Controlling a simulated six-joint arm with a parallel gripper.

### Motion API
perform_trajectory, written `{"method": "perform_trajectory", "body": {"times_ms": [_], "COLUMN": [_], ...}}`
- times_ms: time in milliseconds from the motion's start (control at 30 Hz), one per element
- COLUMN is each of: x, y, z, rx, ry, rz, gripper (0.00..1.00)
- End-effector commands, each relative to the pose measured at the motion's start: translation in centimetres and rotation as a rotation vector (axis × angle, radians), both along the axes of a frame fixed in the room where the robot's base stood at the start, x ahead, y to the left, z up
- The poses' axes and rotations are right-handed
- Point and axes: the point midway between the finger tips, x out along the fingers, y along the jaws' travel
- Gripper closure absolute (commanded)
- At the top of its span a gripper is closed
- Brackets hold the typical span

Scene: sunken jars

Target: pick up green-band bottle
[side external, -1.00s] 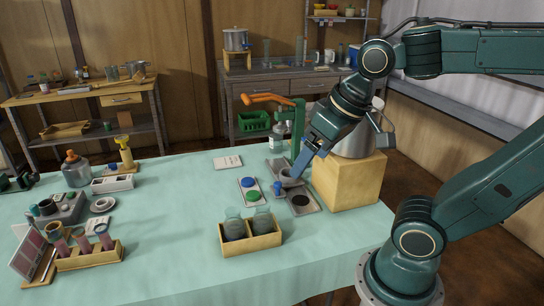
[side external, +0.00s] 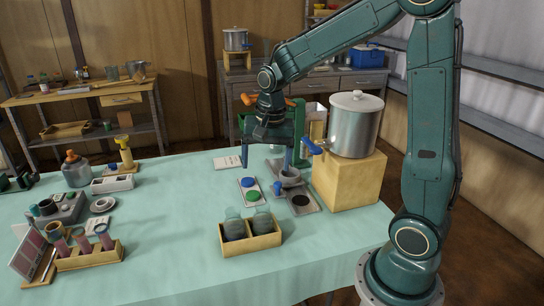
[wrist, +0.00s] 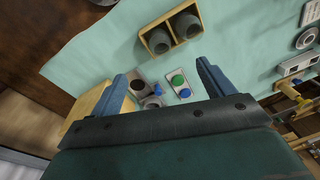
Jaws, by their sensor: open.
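I cannot make out a green band on any bottle. Two grey-green translucent jars, a left jar (side external: 234,227) and a right jar (side external: 262,221), stand upright in a two-slot wooden box (side external: 252,244) near the table's front; their lower parts are hidden by its walls. In the wrist view the same box (wrist: 147,42) holds them as dark grey cylinders. My gripper (side external: 272,160) is open and empty, pointing down above the table's back, behind the box and apart from it. Its two blue fingers (wrist: 163,80) are wide apart in the wrist view.
A panel with blue and green discs (side external: 241,183) lies behind the wooden box. A grey dish (side external: 291,177) stands near my gripper. A large metal pot (side external: 355,130) sits on a wooden block (side external: 347,182) to the right. A test-tube rack (side external: 90,260) stands at left. The table's middle is clear.

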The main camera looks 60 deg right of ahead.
Motion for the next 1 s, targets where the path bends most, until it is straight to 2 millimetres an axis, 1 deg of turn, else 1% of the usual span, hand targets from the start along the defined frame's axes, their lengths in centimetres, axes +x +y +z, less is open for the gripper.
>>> {"method": "perform_trajectory", "body": {"times_ms": [33,100,200,333,500,767,867,1000], "x": [0.6,1.3,2.1,2.8,3.2,3.2,3.2,3.2], "y": [-0.6,-1.3,-2.2,-3.0,-3.5,-3.6,-3.6,-3.5], "z": [-1.0,-2.3,-3.9,-5.5,-6.5,-6.8,-7.5,-9.0], "rx": [0.008,0.017,0.029,0.038,0.042,0.042,0.043,0.044], "ry": [0.02,0.041,0.066,0.09,0.102,0.104,0.107,0.108], "rz": [-0.044,-0.105,-0.184,-0.261,-0.308,-0.312,-0.312,-0.311], "gripper": [0.19,0.19,0.19,0.19,0.19,0.19,0.19,0.19]}}
